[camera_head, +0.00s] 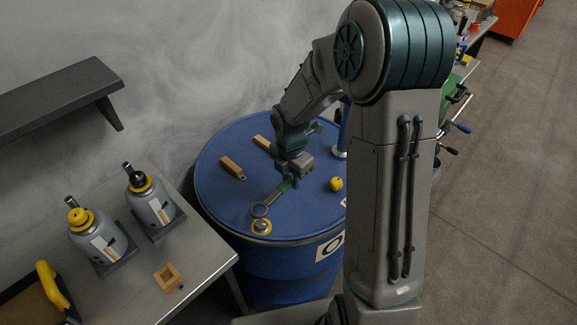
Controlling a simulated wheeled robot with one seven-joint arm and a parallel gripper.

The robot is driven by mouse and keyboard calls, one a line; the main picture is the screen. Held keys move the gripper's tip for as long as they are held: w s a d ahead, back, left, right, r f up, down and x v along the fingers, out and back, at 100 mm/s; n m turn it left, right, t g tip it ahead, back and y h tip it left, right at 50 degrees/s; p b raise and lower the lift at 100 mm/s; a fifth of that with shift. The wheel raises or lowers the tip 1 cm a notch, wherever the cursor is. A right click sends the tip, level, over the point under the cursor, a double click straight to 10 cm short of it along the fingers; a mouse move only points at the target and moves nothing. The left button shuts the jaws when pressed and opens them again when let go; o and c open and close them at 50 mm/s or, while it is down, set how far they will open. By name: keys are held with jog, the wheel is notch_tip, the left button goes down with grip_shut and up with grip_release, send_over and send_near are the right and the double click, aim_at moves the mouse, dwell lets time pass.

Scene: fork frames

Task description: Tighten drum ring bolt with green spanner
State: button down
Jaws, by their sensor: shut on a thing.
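My gripper (289,184) is over the top of a blue drum (222,187), shut on a green-handled spanner (273,196). The grey shaft of the spanner slants down and left from the gripper to a round ring end (259,210). The ring end shows just above and beside a bolt (262,226) with a yellow base near the drum's front edge. I cannot tell whether the ring touches the bolt. Part of the green handle is hidden by the gripper.
Two wooden blocks (233,169) and a small yellow round thing (336,184) are on the drum lid. A metal table (205,252) at left holds two grey bottles (150,204) and a small wooden box (168,277). A dark shelf (58,98) is on the wall.

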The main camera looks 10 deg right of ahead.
jog(key=shift+p, duration=0.3)
jog(key=shift+f+b, duration=1.9)
jog(key=shift+f, duration=0.75)
jog(key=shift+f+b, duration=0.35)
jog(key=shift+f, duration=0.75)
dwell(0.4)
jog(key=shift+s+d+m, duration=0.6)
jog(key=shift+s+m, duration=0.35)
jog(key=shift+m, duration=0.15)
dwell(0.6)
jog(key=shift+s+d+m+b, duration=0.2)
jog(key=shift+s+m, duration=0.3)
jog(key=shift+s, duration=0.05)
jog(key=shift+s+d+m+b, duration=0.15)
jog(key=shift+s+m+b, duration=0.05)
jog(key=shift+s+m, duration=0.3)
dwell(0.8)
